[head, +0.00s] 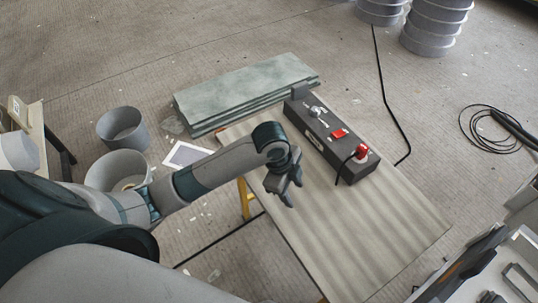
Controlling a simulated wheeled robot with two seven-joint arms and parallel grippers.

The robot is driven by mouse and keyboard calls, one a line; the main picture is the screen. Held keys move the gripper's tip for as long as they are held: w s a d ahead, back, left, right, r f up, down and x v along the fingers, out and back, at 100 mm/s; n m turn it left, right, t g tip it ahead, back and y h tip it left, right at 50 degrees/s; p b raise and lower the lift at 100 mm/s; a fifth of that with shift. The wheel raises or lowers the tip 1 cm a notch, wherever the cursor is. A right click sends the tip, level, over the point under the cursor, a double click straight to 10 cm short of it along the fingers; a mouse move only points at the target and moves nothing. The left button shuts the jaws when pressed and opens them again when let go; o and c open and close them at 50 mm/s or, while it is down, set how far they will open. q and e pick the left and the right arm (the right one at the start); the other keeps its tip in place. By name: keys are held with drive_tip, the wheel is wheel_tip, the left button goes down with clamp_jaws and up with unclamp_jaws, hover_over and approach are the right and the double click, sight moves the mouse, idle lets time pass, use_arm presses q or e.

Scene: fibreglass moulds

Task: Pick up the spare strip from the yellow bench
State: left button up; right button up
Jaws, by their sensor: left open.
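The yellow bench has a pale ribbed top (375,240) and a yellow leg (245,198). A long dark grey box (330,140) with a red switch, a red knob and a metal fitting lies along its far right edge. No other strip shows on the bench; I cannot tell whether this box is the spare strip. My left gripper (290,192) is open and empty above the bench's left part, pointing down and apart from the box, which lies to its upper right. My forearm hides part of the bench's left end. My right gripper is not in view.
Grey-green slabs (245,90) are stacked beyond the bench. Grey buckets (122,128) stand at left, and stacked grey tubs (436,25) at top right. A black cable (385,90) runs on the floor to the box area. The bench's near part is clear.

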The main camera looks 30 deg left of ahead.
use_arm(q)
drive_tip(key=w+a+r+m+g+y, duration=0.1)
drive_tip(key=w+a+r+m+y, duration=0.1)
drive_tip(key=w+a+r+m, duration=0.4)
drive_tip(key=w+a+r, duration=0.5)
drive_tip(key=a+r, duration=0.2)
drive_tip(key=shift+w+a+r+g+y, duration=0.15)
drive_tip(key=shift+w+a+g+y, duration=0.15)
drive_tip(key=shift+a+g, duration=0.1)
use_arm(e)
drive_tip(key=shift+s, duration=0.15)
use_arm(q)
wheel_tip(320, 180, down, 11)
drive_tip(key=p, duration=0.2)
drive_tip(key=shift+p, duration=0.3)
drive_tip(key=shift+f, duration=0.6)
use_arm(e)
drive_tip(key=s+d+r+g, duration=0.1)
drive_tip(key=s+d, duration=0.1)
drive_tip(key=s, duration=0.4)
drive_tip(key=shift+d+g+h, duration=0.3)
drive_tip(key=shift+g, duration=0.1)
use_arm(q)
drive_tip(key=shift+f, duration=0.15)
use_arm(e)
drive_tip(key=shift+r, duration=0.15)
